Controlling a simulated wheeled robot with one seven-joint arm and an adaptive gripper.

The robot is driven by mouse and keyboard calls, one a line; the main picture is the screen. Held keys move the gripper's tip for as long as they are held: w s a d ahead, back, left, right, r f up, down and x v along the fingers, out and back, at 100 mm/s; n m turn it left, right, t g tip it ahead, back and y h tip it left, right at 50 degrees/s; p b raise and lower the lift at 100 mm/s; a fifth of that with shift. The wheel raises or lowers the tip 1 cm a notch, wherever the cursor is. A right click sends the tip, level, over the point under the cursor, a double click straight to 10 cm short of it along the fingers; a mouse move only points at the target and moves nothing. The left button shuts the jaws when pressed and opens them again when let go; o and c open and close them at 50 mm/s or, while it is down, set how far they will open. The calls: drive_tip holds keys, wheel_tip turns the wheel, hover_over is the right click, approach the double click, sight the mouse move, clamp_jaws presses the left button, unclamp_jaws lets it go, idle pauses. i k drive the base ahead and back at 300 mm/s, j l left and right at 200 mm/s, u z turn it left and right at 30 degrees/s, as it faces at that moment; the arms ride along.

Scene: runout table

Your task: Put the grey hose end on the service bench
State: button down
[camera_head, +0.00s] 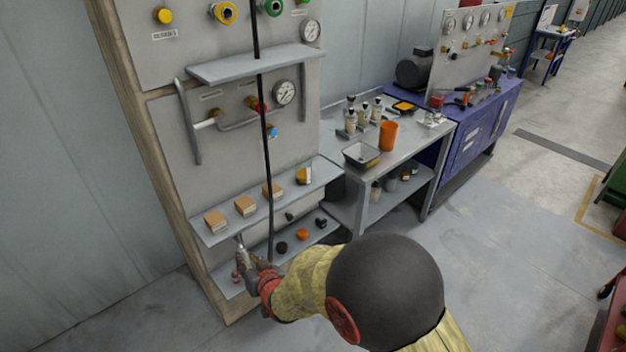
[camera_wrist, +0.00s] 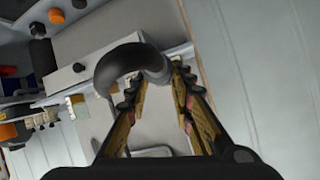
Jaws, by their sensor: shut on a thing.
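My gripper (camera_head: 246,262) is low in front of the panel rack, near its lower shelves. In the wrist view its two fingers (camera_wrist: 160,92) stand either side of a dark grey, curved hose end (camera_wrist: 128,62) and are shut on it at the fingertips. In the head view a small grey piece (camera_head: 241,246) shows at the gripper's tip; the rest is hidden by the hand. A grey bench (camera_head: 408,140) with bottles stands right of the rack, and a blue bench (camera_head: 472,145) beyond it. I cannot tell which is the service bench.
A black hose (camera_head: 264,140) hangs down the rack front, right of my gripper. A shelf (camera_head: 232,222) with wooden blocks is just above it. An orange cup (camera_head: 388,136) and a dark tray (camera_head: 361,155) stand on the grey bench. Open floor (camera_head: 490,240) lies to the right.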

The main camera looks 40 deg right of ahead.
sight(413, 142)
drive_tip(key=l+z, duration=0.2)
drive_tip(key=z, duration=0.25)
drive_tip(key=i+l+z, duration=0.15)
drive_tip(key=z, duration=0.3)
drive_tip(key=i+l+z, duration=0.15)
drive_tip(key=z, duration=0.3)
drive_tip(key=i+l+z, duration=0.15)
drive_tip(key=i+l, duration=0.15)
drive_tip(key=i+l+z, duration=0.2)
drive_tip(key=i, duration=0.3)
drive_tip(key=i+l+z, duration=0.15)
drive_tip(key=i, duration=0.3)
drive_tip(key=i+l+z, duration=0.2)
drive_tip(key=i, duration=0.7)
